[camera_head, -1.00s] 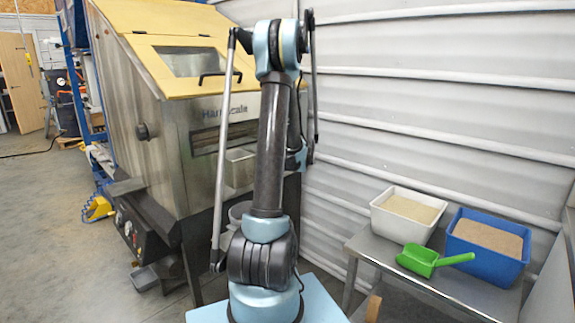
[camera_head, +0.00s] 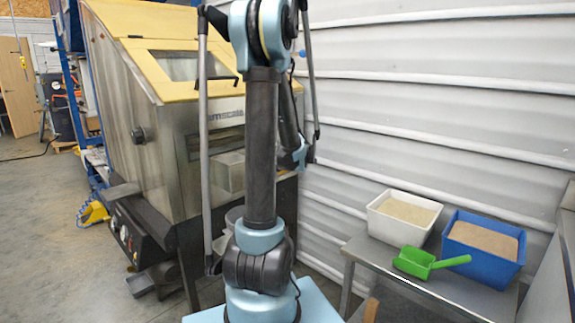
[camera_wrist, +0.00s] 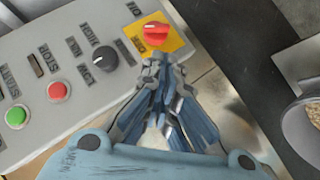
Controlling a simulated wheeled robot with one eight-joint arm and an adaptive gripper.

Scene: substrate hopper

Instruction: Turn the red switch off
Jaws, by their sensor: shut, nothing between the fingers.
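The red switch (camera_wrist: 156,32) is a red rotary knob on a yellow square plate (camera_wrist: 169,44) at the top middle of the wrist view. It sits at one end of a grey control panel (camera_wrist: 90,25). My gripper (camera_wrist: 162,66) is shut and empty, its fingertips pointing at the knob and just below it in the picture. I cannot tell whether they touch it. In the head view the panel (camera_head: 136,238) shows on the low front of the hopper machine (camera_head: 165,130), and my gripper is hidden there.
The panel also bears a black knob (camera_wrist: 105,58), a red button (camera_wrist: 58,91) and a green button (camera_wrist: 16,116). A metal table (camera_head: 352,248) at right holds a white bin (camera_head: 381,226), a blue bin (camera_head: 484,266) and a green scoop (camera_head: 415,262). Open floor lies at left.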

